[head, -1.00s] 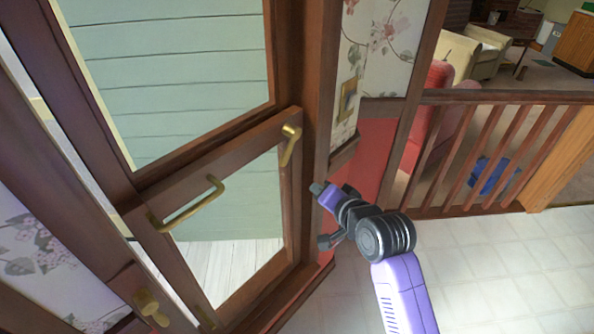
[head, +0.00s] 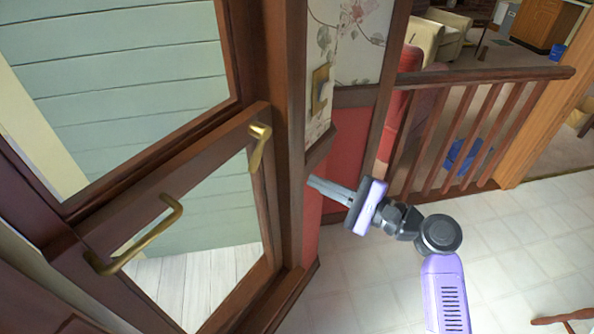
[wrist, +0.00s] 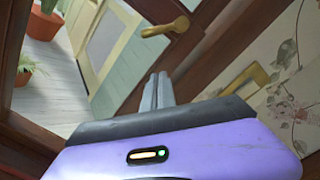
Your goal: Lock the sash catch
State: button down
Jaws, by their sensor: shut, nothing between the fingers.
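The brass sash catch (head: 259,147) is a lever on the upper right corner of the lower wooden sash (head: 195,165). Its arm hangs downward in the head view. The catch also shows in the wrist view (wrist: 168,29), beyond the fingertips. My gripper (head: 312,183) is shut and empty, pointing left toward the window frame, to the right of and below the catch and apart from it. In the wrist view its closed grey fingers (wrist: 158,80) point up toward the catch.
A brass pull handle (head: 140,240) sits on the same sash, lower left. The wooden window post (head: 284,120) stands between catch and gripper in the head view. A brass wall plate (head: 319,90) is on the floral wall.

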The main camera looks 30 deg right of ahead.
aim_at(258, 146)
jog(key=w+a+r+p, duration=0.2)
jog(key=w+a+p, duration=0.1)
jog(key=w+a, duration=0.3)
jog(key=shift+w+a+r, duration=0.15)
jog(key=shift+a+r, duration=0.15)
jog(key=shift+a, duration=0.2)
